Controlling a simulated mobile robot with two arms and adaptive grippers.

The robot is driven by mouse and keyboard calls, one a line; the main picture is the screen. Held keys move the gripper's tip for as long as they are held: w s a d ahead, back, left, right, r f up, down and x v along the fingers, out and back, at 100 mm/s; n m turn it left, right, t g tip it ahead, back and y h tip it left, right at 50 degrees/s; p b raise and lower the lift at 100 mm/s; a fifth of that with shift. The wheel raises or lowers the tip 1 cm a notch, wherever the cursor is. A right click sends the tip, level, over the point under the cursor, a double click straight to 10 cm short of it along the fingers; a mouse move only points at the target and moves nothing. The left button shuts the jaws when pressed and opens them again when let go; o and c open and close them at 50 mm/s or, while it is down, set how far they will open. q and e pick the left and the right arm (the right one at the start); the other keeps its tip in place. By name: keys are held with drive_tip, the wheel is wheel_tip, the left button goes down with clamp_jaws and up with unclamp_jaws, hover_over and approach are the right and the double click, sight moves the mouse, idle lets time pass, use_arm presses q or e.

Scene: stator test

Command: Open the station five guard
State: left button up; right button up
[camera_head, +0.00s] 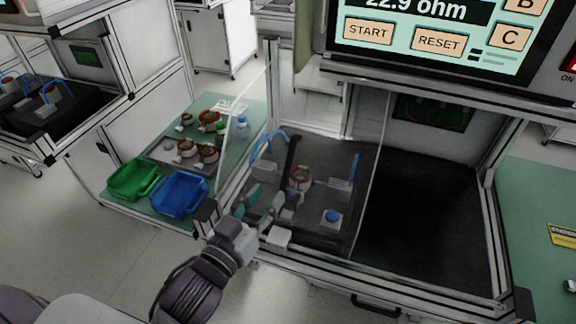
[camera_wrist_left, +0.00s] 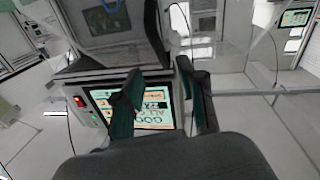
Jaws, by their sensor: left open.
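The station guard (camera_head: 366,205) is a clear panel across the left part of the front of the test station (camera_head: 430,285). Its upright edge runs down near the middle of the opening.
A green bin (camera_head: 133,180) and a blue bin (camera_head: 180,193) stand on the left bench, with several stators behind. The screen (camera_head: 440,35) above reads 22.9 ohm. The right part of the station is dark and empty. A green bench (camera_head: 535,200) stands at right.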

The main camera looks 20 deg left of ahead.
sight(286, 170)
use_arm(q)
drive_tip(key=w, duration=0.2)
drive_tip(key=w+d+p, duration=0.1)
drive_tip(key=w, duration=0.2)
drive_tip(key=w+p, duration=0.1)
drive_tip(key=w, duration=0.2)
drive_tip(key=shift+w+d+r, duration=0.1)
drive_tip(key=shift+d+r, duration=0.05)
drive_tip(key=shift+d, duration=0.1)
drive_tip(key=shift+w+d, duration=0.1)
drive_tip(key=shift+w, duration=0.55)
clamp_jaws()
